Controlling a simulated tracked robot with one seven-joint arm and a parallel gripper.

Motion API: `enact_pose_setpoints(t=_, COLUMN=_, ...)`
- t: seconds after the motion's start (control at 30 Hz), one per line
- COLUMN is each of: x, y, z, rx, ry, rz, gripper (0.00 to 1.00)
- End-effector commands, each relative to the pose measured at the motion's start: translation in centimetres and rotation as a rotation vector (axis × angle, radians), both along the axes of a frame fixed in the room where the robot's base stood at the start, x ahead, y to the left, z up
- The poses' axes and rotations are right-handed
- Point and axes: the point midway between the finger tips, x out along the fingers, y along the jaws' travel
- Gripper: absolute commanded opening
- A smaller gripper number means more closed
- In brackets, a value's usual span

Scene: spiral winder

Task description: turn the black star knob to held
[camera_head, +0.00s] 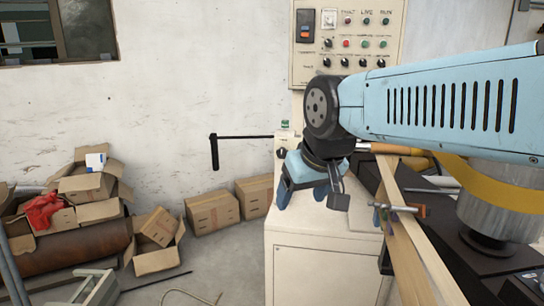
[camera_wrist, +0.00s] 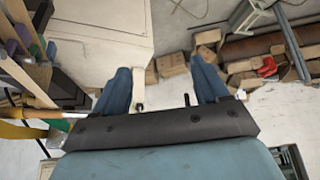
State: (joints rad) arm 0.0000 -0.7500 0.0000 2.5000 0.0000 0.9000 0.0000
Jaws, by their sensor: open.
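A small dark knob (camera_head: 281,152), which looks like the black star knob, sits on the left side of the cream machine's upper part in the head view. It is too small there to make out its star shape or its setting. A small dark piece (camera_wrist: 139,106) shows between the fingers in the wrist view; I cannot tell if it is the same knob. My gripper (camera_head: 303,196) hangs in front of the machine, just below and right of the knob. In the wrist view its blue fingers (camera_wrist: 160,66) are spread wide apart, with nothing held between them.
A black crank handle (camera_head: 214,152) sticks out left of the machine. The cream cabinet (camera_head: 322,266) stands below my gripper. A control panel (camera_head: 346,42) is above. Wooden boards (camera_head: 412,250) with a clamp lie at right. Cardboard boxes (camera_head: 212,211) stand along the wall; open floor lies left of the cabinet.

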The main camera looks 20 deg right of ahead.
Motion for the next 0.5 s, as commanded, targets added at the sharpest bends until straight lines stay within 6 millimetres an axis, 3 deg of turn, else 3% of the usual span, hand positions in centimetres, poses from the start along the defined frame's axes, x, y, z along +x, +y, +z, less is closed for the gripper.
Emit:
enact_pose_setpoints(t=0.23, x=1.7, y=-0.3, z=-0.5, rx=0.008, ry=0.006, rz=0.035, gripper=0.73)
enact_pose_setpoints(t=0.5, x=8.0, y=-1.6, z=-3.5, rx=0.010, ry=0.017, rz=0.156, gripper=0.73)
